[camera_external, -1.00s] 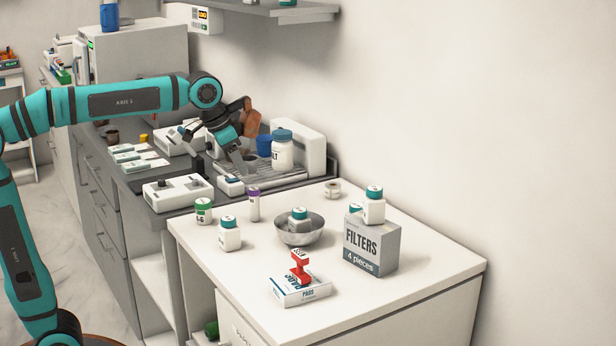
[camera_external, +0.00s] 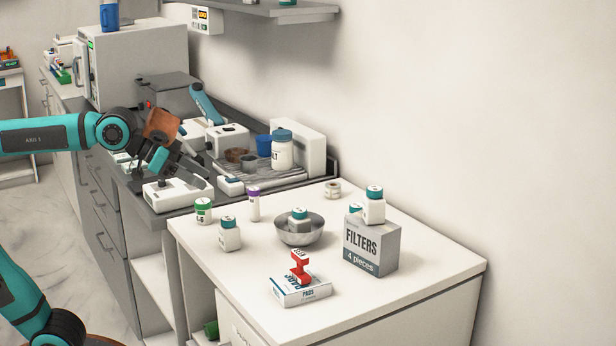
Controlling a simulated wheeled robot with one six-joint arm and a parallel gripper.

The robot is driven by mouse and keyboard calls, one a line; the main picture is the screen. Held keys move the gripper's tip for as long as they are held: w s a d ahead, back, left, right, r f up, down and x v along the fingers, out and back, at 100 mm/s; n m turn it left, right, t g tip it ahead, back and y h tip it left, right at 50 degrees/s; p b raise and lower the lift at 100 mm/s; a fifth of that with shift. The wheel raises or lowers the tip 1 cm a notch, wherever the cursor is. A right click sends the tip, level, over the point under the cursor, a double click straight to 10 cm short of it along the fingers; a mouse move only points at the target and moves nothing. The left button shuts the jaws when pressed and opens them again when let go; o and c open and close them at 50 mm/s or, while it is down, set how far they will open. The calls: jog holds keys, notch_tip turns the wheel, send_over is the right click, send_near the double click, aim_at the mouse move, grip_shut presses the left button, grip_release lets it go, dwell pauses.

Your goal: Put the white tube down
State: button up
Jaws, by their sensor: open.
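My gripper (camera_external: 183,168) is open, low over the grey counter and above the white device with dark knobs (camera_external: 176,194). I see nothing held between its fingers, though they are small and partly overlap the things behind. A small white piece with a blue end (camera_external: 231,186) lies at the front left edge of the grey ribbed tray (camera_external: 262,182), to the right of my gripper and apart from it. It may be the white tube, but I cannot be sure. A slim white tube with a purple cap (camera_external: 254,206) stands upright on the white table.
A teal-capped jar (camera_external: 282,153) and a blue cup (camera_external: 264,144) stand on the tray. The white table (camera_external: 395,299) holds bottles, a metal bowl (camera_external: 299,236), a filters box (camera_external: 371,248) and a pads box (camera_external: 300,292). Its front right is clear.

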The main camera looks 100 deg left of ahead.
jog(key=s+d+m+t+h, duration=0.3)
jog(key=s+d+t, duration=0.3)
jog(key=s+d, duration=0.4)
jog(key=d, duration=0.3)
jog(key=shift+s+r, duration=0.15)
jog(key=shift+r, duration=0.2)
